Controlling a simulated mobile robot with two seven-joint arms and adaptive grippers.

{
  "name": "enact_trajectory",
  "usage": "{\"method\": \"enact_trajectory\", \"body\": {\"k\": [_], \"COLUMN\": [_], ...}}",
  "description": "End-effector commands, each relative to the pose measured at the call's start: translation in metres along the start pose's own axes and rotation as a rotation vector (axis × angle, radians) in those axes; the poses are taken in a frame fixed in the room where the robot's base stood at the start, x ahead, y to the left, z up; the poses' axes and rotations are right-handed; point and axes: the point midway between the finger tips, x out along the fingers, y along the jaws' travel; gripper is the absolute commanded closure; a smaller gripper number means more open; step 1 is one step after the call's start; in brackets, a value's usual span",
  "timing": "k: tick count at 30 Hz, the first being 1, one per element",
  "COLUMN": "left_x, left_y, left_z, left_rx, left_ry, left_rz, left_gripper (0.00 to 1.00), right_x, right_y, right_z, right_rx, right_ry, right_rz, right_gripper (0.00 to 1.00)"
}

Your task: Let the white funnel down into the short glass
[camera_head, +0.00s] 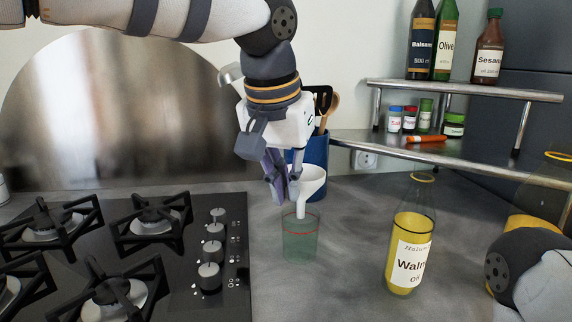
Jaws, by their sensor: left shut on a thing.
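The white funnel (313,180) is held upright in my left gripper (284,192), whose fingers are shut on the left side of its cone. The funnel's narrow stem points down. The short glass (300,244), greenish and see-through with a red line near its rim, stands on the grey counter directly below. The stem's lower end shows at the height of the glass's rim; I cannot tell whether it is just inside the opening. The cone is clear above the rim. Part of my right arm shows at the lower right, but its gripper is out of view.
A walnut oil bottle (408,255) stands right of the glass. Another yellow bottle (532,226) is partly hidden by my right arm. A blue utensil holder (317,152) stands behind the funnel. The gas hob (228,290) lies left; a metal shelf (470,92) with bottles and jars is at back right.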

Motion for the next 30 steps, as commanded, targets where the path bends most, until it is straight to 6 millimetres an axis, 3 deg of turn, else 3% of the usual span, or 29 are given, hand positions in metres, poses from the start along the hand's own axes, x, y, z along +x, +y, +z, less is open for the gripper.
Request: {"method": "enact_trajectory", "body": {"k": [13,26,27,30], "left_x": [0.040,0.046,0.046,0.046], "left_y": [0.000,0.000,0.000,0.000], "left_z": [0.013,0.015,0.015,0.015], "left_rx": [-0.001,-0.002,-0.002,-0.002], "left_ry": [0.000,0.001,0.001,0.001], "left_rz": [0.001,0.001,0.001,0.001], "left_gripper": [1.00,1.00,0.88,0.71], "right_x": [0.000,0.000,0.000,0.000], "right_y": [0.000,0.000,0.000,0.000], "right_z": [0.000,0.000,0.000,0.000], "right_rx": [0.000,0.000,0.000,0.000], "right_ry": [0.000,0.000,0.000,0.000], "right_rz": [0.000,0.000,0.000,0.000], "right_gripper": [0.20,0.20,0.20,0.20]}}
